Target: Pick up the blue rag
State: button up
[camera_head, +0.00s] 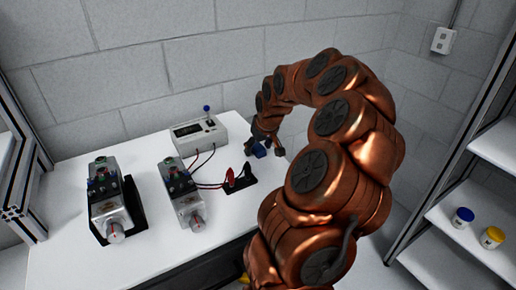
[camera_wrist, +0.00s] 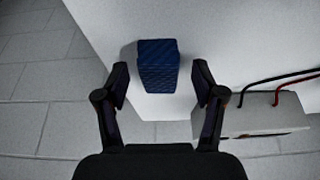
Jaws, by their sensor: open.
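The blue rag (camera_wrist: 158,66) is a small folded block with a quilted surface. It rests on the white table near its edge in the wrist view. In the head view the blue rag (camera_head: 259,150) is a small dark blue patch below my gripper (camera_head: 265,142), partly hidden by it. In the wrist view my gripper (camera_wrist: 160,84) is open, with one finger on each side of the rag and gaps between. I cannot tell how far above the table the fingertips are.
The white table (camera_head: 60,190) also bears a grey meter box (camera_head: 199,134) with red and black leads, two grey servo units (camera_head: 108,200) (camera_head: 184,193) and a black clip stand (camera_head: 240,180). The box (camera_wrist: 265,114) lies close to my right finger. Shelves (camera_head: 470,225) stand at the right.

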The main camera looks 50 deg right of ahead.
aim_at(258, 147)
jog(key=c, duration=1)
jog(key=shift+r, duration=0.1)
jog(key=shift+c, duration=0.2)
notch_tip(258, 147, up, 10)
jog(key=b, duration=0.1)
jog(key=shift+b, duration=0.4)
